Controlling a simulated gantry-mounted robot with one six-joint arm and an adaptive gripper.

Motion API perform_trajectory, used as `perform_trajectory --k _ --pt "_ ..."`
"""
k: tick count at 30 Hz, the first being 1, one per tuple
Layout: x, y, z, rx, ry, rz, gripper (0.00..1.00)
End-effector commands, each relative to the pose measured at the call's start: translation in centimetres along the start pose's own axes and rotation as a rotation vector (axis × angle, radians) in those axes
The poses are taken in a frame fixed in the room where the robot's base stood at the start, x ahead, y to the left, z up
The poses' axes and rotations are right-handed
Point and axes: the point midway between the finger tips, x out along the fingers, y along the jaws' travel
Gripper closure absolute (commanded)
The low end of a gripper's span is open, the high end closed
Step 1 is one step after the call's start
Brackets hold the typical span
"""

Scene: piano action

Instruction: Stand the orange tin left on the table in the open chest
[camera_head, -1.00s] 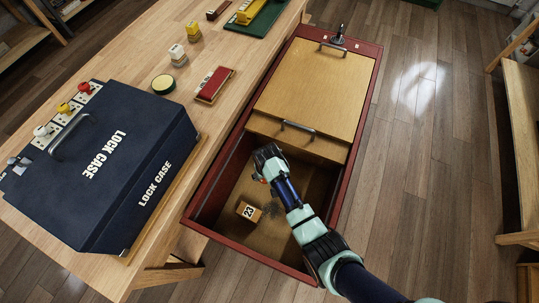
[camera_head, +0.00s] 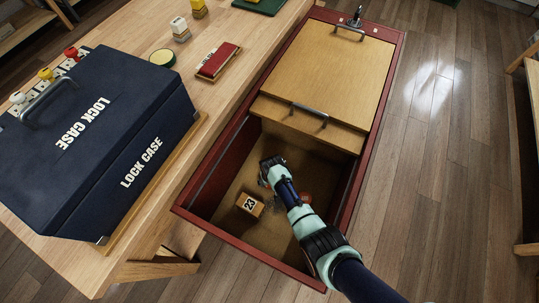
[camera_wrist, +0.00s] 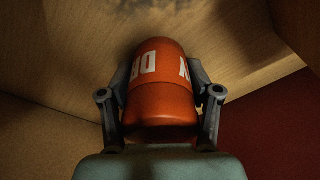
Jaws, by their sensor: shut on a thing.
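The orange tin (camera_wrist: 162,90), with white lettering, is between the two fingers of my gripper (camera_wrist: 165,78) in the wrist view. The gripper is shut on it. In the head view, my arm reaches into the open part of the red-sided chest (camera_head: 240,246), and my gripper end is inside its walls. My own wrist hides most of the tin there. The wrist view shows wooden boards beyond the tin and a dark red wall at right. I cannot tell whether the tin touches the chest floor.
A wooden block marked 23 (camera_head: 249,204) lies on the chest floor, left of my arm. Wooden panels with handles (camera_head: 325,75) cover the chest's far part. A dark blue lock case (camera_head: 100,150) and a red box (camera_head: 219,60) stand on the workbench (camera_head: 222,92) at left.

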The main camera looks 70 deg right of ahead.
Motion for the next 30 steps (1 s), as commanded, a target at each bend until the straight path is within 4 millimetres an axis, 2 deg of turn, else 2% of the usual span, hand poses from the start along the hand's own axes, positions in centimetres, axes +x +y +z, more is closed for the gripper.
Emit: perform_trajectory --k 7,8,13,23,26,30 --pt "0.2 0.0 0.1 0.0 -0.001 0.0 0.79" --pt "0.2 0.0 0.1 0.0 -0.001 0.0 0.37" --pt "0.1 0.0 0.1 0.0 -0.002 0.0 0.1" --pt "-0.2 0.0 0.0 0.0 -0.001 0.0 0.1" --pt "-1.6 0.0 -0.1 0.0 -0.001 0.0 0.1" --pt "-5.2 0.0 -0.1 0.0 0.001 0.0 0.1"
